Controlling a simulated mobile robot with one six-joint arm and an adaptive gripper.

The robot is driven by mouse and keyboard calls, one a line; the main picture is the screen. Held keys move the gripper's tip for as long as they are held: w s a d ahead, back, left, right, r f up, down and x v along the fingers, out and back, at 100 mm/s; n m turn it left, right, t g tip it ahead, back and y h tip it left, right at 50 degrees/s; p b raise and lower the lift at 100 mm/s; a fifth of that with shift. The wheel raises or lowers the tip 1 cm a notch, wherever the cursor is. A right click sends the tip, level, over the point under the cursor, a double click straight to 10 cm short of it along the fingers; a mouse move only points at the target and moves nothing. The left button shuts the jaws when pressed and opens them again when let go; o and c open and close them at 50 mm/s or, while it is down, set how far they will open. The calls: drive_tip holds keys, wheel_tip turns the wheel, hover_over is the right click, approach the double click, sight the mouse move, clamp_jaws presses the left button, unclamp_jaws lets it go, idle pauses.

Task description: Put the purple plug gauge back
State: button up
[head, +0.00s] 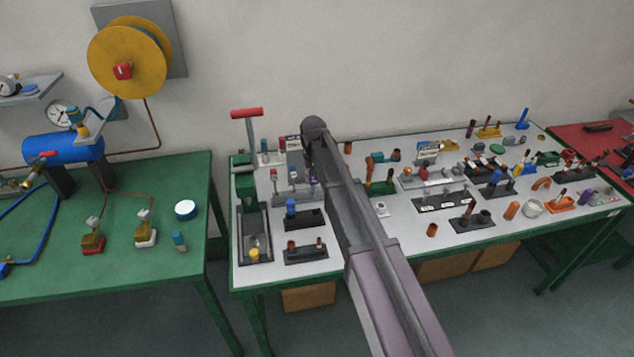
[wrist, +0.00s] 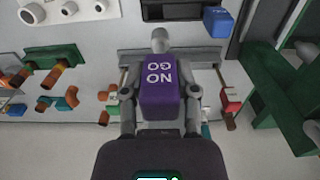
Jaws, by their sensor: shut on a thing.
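The purple plug gauge (wrist: 164,88) shows in the wrist view with white "NO GO" lettering and a grey rounded end pointing up the picture. My gripper (wrist: 166,103) is shut on its purple body, one finger on each side. In the head view my arm hides most of the gripper and the gauge. A grey stand (head: 276,197) with red-topped and other small gauges stands just left of my arm. In the wrist view the grey stand (wrist: 207,58) lies behind the gauge, with a red piece (wrist: 231,99) to the right. The gauge's contact with the stand cannot be told.
A green press (head: 244,187) with a red handle stands left of the stand. Black holders (head: 305,254) with a blue piece and brown fittings sit in front. Many fittings crowd the table to the right of my arm. A green table (head: 150,258) stands at the left.

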drive_tip(key=shift+w+d+f, duration=0.1)
drive_tip(key=shift+d+f, duration=0.05)
drive_tip(key=shift+d, duration=0.05)
drive_tip(key=shift+d+f+b, duration=0.2)
drive_tip(key=shift+f+b, duration=0.8)
drive_tip(key=shift+b, duration=0.15)
drive_tip(key=shift+f+b, duration=2.25)
drive_tip(key=shift+f+b, duration=2.75)
drive_tip(key=o, duration=1)
